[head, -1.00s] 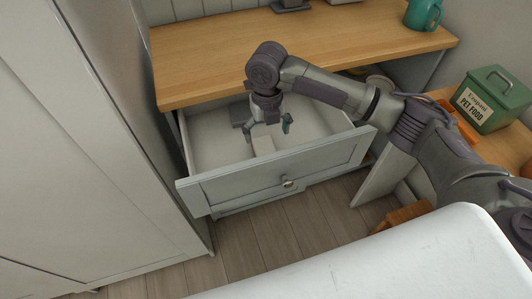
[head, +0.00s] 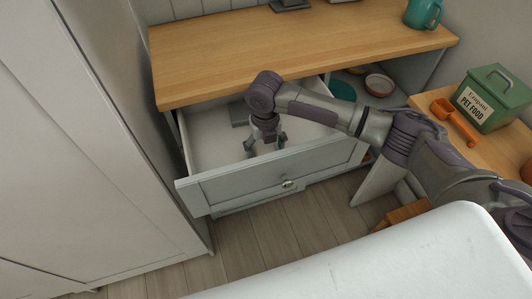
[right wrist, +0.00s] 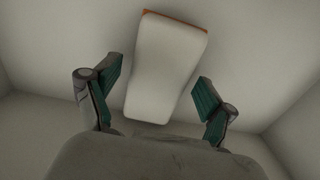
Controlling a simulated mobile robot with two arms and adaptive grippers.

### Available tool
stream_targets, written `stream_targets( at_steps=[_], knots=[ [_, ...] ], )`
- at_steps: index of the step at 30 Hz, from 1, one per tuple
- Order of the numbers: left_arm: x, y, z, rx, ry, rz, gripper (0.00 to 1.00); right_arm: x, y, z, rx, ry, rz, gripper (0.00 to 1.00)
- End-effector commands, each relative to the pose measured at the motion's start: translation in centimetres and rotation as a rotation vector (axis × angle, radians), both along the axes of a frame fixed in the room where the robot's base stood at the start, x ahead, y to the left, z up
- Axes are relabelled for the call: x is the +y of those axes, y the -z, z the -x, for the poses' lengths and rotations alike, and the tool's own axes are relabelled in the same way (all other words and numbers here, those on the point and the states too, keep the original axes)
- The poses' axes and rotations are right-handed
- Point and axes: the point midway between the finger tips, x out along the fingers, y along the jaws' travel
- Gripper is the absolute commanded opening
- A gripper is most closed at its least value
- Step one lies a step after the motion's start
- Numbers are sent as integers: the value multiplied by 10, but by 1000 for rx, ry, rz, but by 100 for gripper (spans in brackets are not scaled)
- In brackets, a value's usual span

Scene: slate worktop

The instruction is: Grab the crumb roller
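The crumb roller (right wrist: 165,65) shows in the right wrist view as a pale, rounded oblong with an orange edge at its far end. It lies on the floor of the open drawer (head: 215,150). My right gripper (head: 265,145) is down inside the drawer in the head view. In the right wrist view its two green-padded fingers (right wrist: 160,100) are spread wide, one on each side of the roller's near end, with gaps to it. In the head view the gripper hides most of the roller. My left gripper is not in view.
The drawer's front panel (head: 280,175) and side walls surround the gripper. The wooden worktop (head: 290,50) overhangs the drawer's back. A green pet food tin (head: 492,98) and an orange scoop (head: 455,122) stand on a side surface at right. A tall pale cabinet (head: 95,140) rises at left.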

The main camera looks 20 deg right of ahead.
Motion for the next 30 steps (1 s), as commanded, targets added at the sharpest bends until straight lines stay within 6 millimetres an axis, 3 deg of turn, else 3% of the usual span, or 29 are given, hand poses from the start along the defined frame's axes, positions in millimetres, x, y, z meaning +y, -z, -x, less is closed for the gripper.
stream_targets(
  at_steps=[1, 9, 16, 20, 23, 30],
  knots=[
    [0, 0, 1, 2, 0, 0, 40, 0, 0, 0, 0, 0, 0, 68],
    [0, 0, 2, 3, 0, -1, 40, 0, -1, 0, 0, 0, 0, 24],
    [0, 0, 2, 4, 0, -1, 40, 0, -2, 0, -1, 0, -1, 24],
    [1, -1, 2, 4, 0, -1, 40, 1, -13, -1, -3, 0, -3, 24],
    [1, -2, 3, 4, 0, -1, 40, 0, -31, -1, -5, -1, -3, 24],
    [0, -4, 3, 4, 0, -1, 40, 0, -97, -2, -7, -1, -2, 24]
  ],
)
